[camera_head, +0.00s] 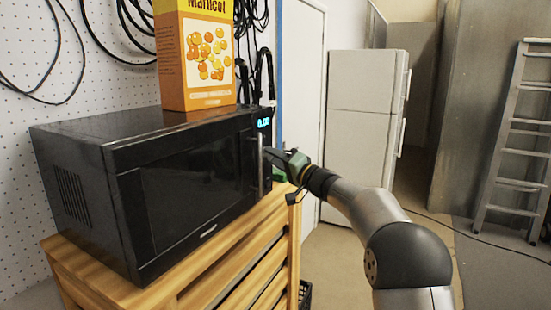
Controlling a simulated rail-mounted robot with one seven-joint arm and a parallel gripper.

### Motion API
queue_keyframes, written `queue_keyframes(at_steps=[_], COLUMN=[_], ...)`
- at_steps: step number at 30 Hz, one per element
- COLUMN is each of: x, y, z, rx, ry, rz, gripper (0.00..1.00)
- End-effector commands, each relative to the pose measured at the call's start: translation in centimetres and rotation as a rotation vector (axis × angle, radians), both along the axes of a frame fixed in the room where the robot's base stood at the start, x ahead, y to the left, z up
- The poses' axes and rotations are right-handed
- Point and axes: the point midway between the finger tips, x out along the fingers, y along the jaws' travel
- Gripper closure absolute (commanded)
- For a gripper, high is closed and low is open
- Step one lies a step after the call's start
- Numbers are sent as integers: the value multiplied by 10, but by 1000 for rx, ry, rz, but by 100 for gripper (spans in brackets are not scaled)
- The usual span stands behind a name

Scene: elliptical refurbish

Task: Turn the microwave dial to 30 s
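A black microwave (128,150) stands on a wooden slatted cart, its door shut. Its lit blue display (264,122) is at the upper right of the front; the digits are too small to read surely. The vertical door handle (260,165) is left of the control panel. My gripper (270,156) is at the control panel, just right of the handle and below the display. The dial cannot be made out; my gripper hides that part of the panel. I cannot tell whether the fingers touch the dial or are open or shut.
An orange and yellow box (207,90) stands on top of the microwave. The wooden cart (225,265) is below. Black cables hang on the pegboard (25,130). A white fridge (362,110) and a ladder (515,150) stand farther back. Open floor lies right of my arm.

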Motion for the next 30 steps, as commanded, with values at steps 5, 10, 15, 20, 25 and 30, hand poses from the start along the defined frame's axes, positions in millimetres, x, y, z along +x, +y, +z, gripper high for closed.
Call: queue_keyframes(at_steps=[5,10,15,20,25,30], x=[0,0,-1,-1,-2,-2], y=[0,0,0,-1,0,0], z=[0,0,-1,0,2,3], rx=[0,7,33,76,123,165], ry=[0,14,73,167,276,371], rz=[0,0,0,-1,-2,-1], gripper=[87,86,86,86,86,86])
